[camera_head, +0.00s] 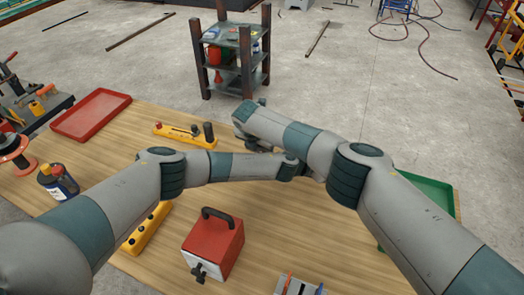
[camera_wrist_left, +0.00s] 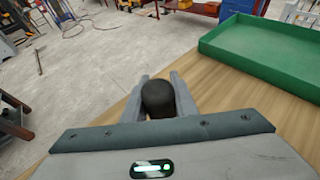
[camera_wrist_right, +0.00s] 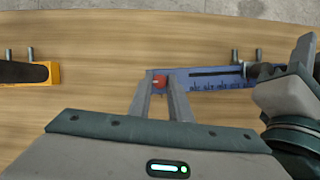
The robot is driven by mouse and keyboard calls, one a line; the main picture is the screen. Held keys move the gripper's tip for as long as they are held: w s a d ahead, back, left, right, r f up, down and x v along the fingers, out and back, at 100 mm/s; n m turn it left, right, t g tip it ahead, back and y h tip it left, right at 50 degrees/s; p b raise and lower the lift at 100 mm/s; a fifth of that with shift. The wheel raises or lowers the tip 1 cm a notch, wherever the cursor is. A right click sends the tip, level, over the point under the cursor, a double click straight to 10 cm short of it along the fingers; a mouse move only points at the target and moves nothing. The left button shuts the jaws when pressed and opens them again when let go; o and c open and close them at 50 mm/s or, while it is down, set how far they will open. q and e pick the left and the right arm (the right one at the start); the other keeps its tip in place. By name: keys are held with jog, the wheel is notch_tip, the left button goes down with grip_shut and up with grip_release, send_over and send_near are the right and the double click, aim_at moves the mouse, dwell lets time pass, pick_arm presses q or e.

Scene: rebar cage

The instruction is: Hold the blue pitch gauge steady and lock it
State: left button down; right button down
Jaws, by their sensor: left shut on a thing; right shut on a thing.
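The blue pitch gauge (camera_wrist_right: 212,80) lies level over the table in the right wrist view, with a dark slot and markings along its body. A red knob (camera_wrist_right: 160,82) is at its left end. My right gripper (camera_wrist_right: 160,90) is shut on that red knob. My left gripper (camera_wrist_left: 159,88) is shut on a black rounded grip (camera_wrist_left: 158,99), which appears to be the gauge's dark handle (camera_wrist_right: 264,71) at its right end. In the head view my arms cover the gauge and most of both grippers.

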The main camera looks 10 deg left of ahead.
jog(key=shift+d+n, duration=0.1)
jog(key=shift+n, duration=0.2)
jog(key=n+y, duration=0.2)
jog(key=n, duration=0.2)
jog(key=shift+d, duration=0.15)
pick_arm(q)
jog(key=shift+a, duration=0.1)
pick_arm(e)
jog(key=n, duration=0.2)
jog(key=n+y, duration=0.1)
jog(key=n, duration=0.1)
jog(key=shift+w+d+n+g+y, duration=0.1)
jog(key=shift+n+g+y, duration=0.2)
jog(key=shift+n+g, duration=0.1)
jog(key=n+g+y, duration=0.1)
jog(key=n, duration=0.3)
jog(key=shift+w+d, duration=0.1)
jog(key=shift+w+n+g+y, duration=0.15)
jog(key=shift+n+g, duration=0.25)
jog(key=shift+n, duration=0.75)
jog(key=shift+s+n+g+y, duration=0.1)
jog(key=shift+n+g+y, duration=0.25)
jog(key=shift+n, duration=0.8)
jog(key=c, duration=1.6)
grip_release()
jog(key=shift+c, duration=0.2)
